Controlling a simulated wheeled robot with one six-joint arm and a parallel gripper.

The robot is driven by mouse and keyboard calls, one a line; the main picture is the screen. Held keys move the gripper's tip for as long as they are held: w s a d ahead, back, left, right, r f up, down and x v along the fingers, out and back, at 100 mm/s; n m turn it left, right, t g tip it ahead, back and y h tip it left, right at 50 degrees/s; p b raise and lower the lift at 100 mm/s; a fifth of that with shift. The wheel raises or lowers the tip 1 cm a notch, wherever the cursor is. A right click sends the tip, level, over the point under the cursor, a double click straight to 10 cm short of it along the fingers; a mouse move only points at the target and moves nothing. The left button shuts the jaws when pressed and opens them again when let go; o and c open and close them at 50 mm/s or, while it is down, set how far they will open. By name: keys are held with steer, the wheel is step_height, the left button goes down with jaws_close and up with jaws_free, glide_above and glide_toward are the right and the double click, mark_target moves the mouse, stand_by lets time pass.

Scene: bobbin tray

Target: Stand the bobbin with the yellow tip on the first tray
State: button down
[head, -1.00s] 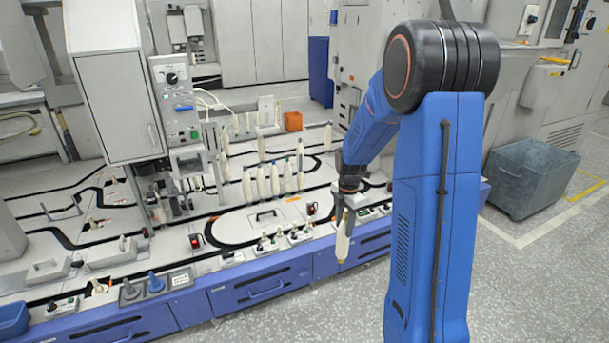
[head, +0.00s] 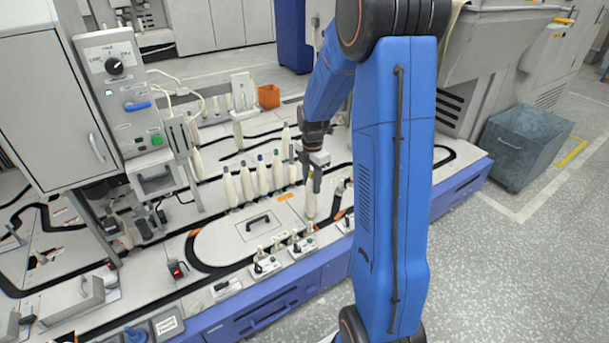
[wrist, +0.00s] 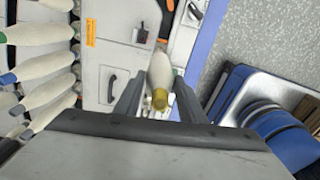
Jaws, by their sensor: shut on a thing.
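My gripper (head: 312,182) is shut on a cream bobbin (head: 310,205) and holds it roughly upright over the front part of the machine's deck. In the wrist view the same bobbin (wrist: 159,72) sits between the two fingers, with its yellow tip (wrist: 160,100) towards the camera. Its lower end is hard to see against the deck, so I cannot tell whether it touches anything. Small pale trays with pegs (head: 266,264) stand along the deck's front edge. I cannot tell which one is the first tray.
Several cream bobbins (head: 247,187) stand in a row left of my gripper, and they also show at the left of the wrist view (wrist: 42,68). A grey control cabinet (head: 55,110) rises at the left. An orange box (head: 268,96) stands behind.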

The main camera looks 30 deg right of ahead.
mark_target(312, 172)
steer(key=shift+f, duration=3.4)
steer(key=c, duration=1.4)
jaws_free()
steer(key=shift+c, duration=0.2)
steer(key=shift+r, duration=5.5)
